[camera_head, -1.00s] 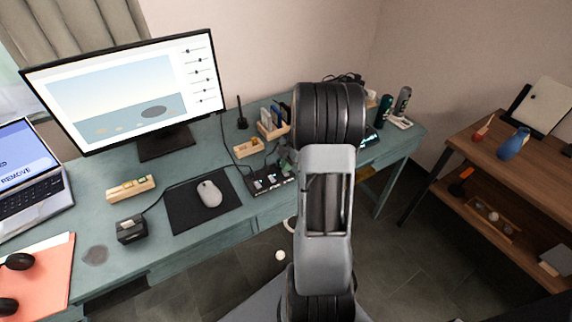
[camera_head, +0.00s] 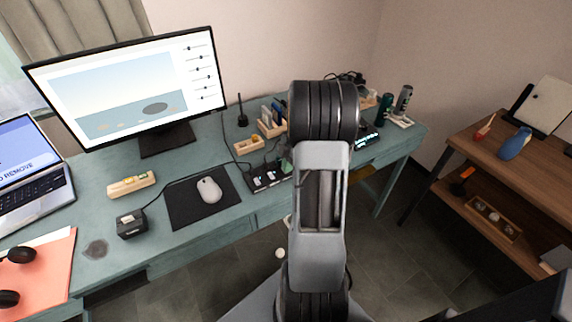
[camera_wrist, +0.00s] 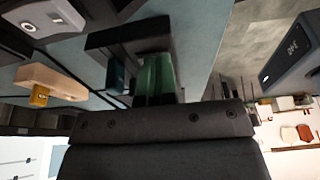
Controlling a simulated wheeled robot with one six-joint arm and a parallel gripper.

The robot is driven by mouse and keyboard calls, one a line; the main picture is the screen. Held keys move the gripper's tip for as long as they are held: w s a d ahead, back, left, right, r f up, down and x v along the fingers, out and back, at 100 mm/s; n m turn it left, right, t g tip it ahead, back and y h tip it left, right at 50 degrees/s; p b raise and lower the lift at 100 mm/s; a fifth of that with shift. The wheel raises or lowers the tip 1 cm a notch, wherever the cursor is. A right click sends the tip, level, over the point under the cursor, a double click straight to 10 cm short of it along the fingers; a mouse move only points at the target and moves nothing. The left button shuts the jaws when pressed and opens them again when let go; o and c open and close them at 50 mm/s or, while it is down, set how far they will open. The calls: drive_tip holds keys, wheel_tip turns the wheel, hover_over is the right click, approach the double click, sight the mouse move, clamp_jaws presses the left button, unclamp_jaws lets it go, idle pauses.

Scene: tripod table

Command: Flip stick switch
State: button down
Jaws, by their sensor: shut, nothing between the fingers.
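A black switch panel (camera_head: 268,179) with small white switch plates lies near the table's front edge, right of the mouse. Part of it, with a pale plate (camera_wrist: 45,16), seems to show at the top left of the wrist view. In the wrist view, the green fingers of my gripper (camera_wrist: 155,75) are shut and empty. They are close to a black block-like part (camera_wrist: 128,40); I cannot tell if they touch it. In the head view, my arm hides most of my gripper and the panel's right end. The stick itself cannot be made out clearly.
A wooden tray (camera_head: 249,146) and a wooden organizer (camera_head: 271,122) stand behind the panel. A digital clock (camera_head: 369,138) is to the right. The mouse (camera_head: 209,189) lies on a dark pad to the left. The monitor (camera_head: 130,88) stands at the back left.

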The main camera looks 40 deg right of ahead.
drive_tip(key=shift+r+p, duration=0.3)
drive_tip(key=shift+r, duration=0.2)
drive_tip(key=w+p+v, duration=0.1)
drive_tip(key=v, duration=1.1)
drive_tip(key=shift+a+r+p, duration=0.15)
drive_tip(key=shift+r+p, duration=0.25)
drive_tip(key=shift+r, duration=0.1)
drive_tip(key=shift+w, duration=0.1)
drive_tip(key=s+a+r+m+t+h+p, duration=0.1)
drive_tip(key=s+a+r+m, duration=0.1)
drive_tip(key=a+m, duration=0.3)
drive_tip(key=s+a+r+m+t+h+p, duration=0.1)
drive_tip(key=s+a+r+m+p, duration=0.1)
drive_tip(key=a, duration=1.1)
drive_tip(key=s+a+r+m+h+p, duration=0.1)
drive_tip(key=s+a+r+m+p, duration=0.1)
drive_tip(key=s+a+m, duration=0.4)
drive_tip(key=a+r+m, duration=0.1)
drive_tip(key=a+m, duration=0.1)
drive_tip(key=a, duration=0.1)
drive_tip(key=shift+t, duration=0.4)
